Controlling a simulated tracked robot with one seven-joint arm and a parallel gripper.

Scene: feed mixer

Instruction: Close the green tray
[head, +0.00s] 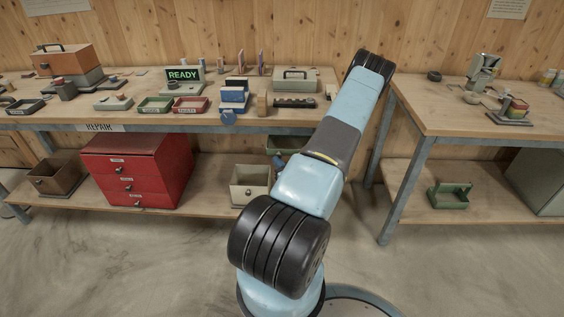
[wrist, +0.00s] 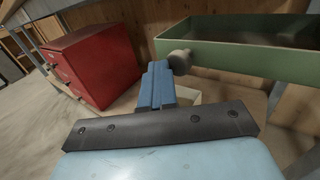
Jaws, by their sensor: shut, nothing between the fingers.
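The green tray (wrist: 238,62) hangs pulled out under the bench at the upper right of the wrist view, with its inside showing. A round grey knob (wrist: 180,60) sits on its near end. In the head view the tray (head: 281,142) shows just below the bench edge, partly hidden by my arm. My gripper (wrist: 158,70) has its blue fingers shut and empty, with the tips close beside the knob. I cannot tell whether they touch it. In the head view only a bit of my gripper (head: 278,161) shows beside my arm.
A red drawer cabinet (head: 140,169) stands on the lower shelf at left. A pale box (head: 249,185) sits below the tray. The bench top (head: 235,117) holds small trays and a READY display (head: 183,75). A green crate (head: 449,195) sits under the right table (head: 470,115).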

